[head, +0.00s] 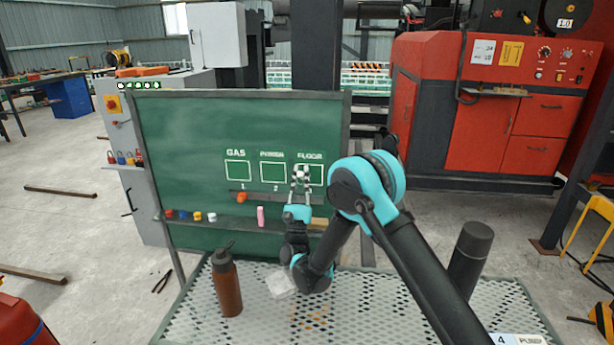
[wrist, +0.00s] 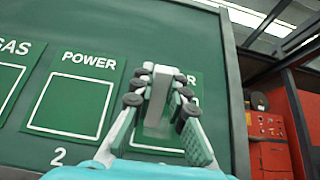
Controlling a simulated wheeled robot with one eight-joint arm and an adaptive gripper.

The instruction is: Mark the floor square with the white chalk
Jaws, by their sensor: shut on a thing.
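The green chalkboard (head: 190,140) carries three outlined squares labelled GAS, POWER and FLOOR. The floor square (head: 318,176) is the rightmost, partly hidden by my gripper (head: 301,172). In the wrist view my gripper (wrist: 160,103) is in front of the floor square (wrist: 190,142), shut on a pale, whitish block that looks like the white chalk (wrist: 158,92). The chalk points toward the board; whether its tip touches the surface I cannot tell. I see no clear mark inside the visible part of the square.
A board ledge holds small coloured pieces, one white (head: 212,217), and an upright pink stick (head: 260,216). An orange piece (head: 241,197) sits on a narrow ledge under the squares. A brown bottle (head: 227,284) and a dark cylinder (head: 470,255) stand on the perforated table (head: 400,300).

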